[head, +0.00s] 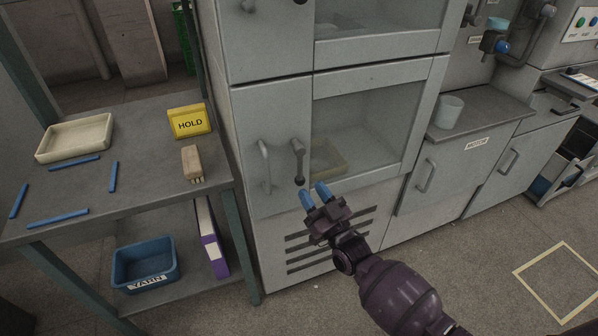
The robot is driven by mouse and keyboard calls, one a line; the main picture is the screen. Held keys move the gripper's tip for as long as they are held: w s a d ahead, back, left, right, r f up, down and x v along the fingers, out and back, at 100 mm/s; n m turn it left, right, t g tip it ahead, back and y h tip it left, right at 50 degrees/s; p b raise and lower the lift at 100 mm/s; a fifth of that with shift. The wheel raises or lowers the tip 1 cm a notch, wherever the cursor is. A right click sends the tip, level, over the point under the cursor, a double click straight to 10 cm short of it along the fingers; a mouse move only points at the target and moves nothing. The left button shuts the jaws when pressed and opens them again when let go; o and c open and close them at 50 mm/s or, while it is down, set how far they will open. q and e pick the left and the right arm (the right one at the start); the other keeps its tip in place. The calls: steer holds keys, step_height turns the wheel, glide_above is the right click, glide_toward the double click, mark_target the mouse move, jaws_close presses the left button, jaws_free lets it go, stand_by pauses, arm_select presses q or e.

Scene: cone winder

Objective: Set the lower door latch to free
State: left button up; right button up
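The lower door (362,120) of the grey cabinet has a window and looks closed. Its latch (298,160) is a dark lever left of the window, pivoted at the top and hanging down, with a round knob at its lower end. A grey bar handle (265,166) stands left of it. My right gripper (315,195) has blue fingertips, pointing up toward the latch from just below and to the right. The fingertips are apart with nothing between them, and I see no contact with the latch. My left gripper is not in view.
A bench at left holds a cream tray (75,138), a yellow HOLD sign (189,121), a brush (192,163) and several blue sticks. A blue YARN bin (145,264) sits below. A counter with a pale cup (447,111) stands right. Floor at right is clear.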

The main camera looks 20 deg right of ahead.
mark_target(300, 176)
steer(key=x, duration=0.6)
steer(key=shift+w+a, duration=0.1)
steer(key=shift+w, duration=0.1)
jaws_close()
